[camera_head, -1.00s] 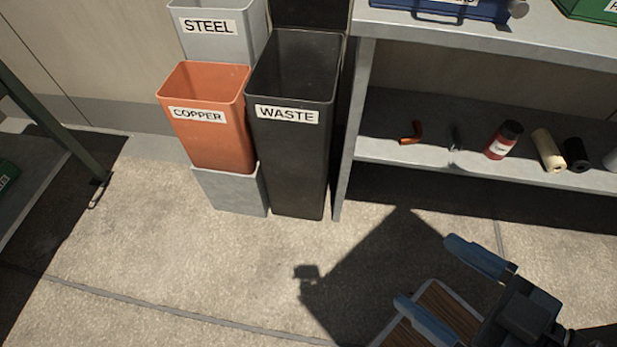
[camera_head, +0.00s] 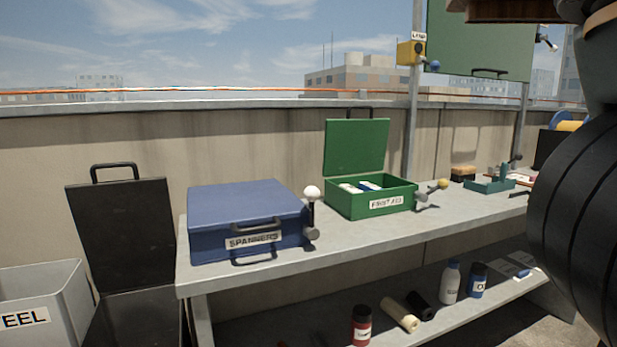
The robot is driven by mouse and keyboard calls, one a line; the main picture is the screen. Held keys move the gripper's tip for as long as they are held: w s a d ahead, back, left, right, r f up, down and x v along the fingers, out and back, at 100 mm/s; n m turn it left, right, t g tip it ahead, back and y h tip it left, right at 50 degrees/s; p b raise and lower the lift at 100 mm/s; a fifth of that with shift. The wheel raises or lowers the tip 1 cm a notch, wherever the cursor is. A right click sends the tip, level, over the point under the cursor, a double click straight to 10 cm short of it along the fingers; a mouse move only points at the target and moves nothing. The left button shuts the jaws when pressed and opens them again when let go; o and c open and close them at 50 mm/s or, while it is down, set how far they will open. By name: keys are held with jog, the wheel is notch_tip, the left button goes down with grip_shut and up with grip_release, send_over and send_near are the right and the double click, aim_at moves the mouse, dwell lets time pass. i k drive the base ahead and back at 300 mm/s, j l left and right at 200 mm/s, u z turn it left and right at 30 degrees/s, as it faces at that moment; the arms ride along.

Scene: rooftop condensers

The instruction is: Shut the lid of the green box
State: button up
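The green box (camera_head: 345,205), labelled FIRST AID, stands on the grey bench in the head view. Its lid (camera_head: 356,147) is open and stands upright at the back, with a dark handle on its top edge. White and blue items lie inside. A lever with a yellow knob (camera_head: 442,184) sticks out at its right side. My gripper is not in view now; a dark part of my arm fills the right edge.
A blue SPANNERS box (camera_head: 247,213) with a shut lid stands left of the green box, with a white-knobbed lever (camera_head: 312,194) between them. A teal holder (camera_head: 490,184) stands further right. Bins stand left.

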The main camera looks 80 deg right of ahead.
aim_at(357, 145)
jog(key=z, duration=1.8)
jog(key=i+z, duration=0.6)
jog(key=z, duration=0.15)
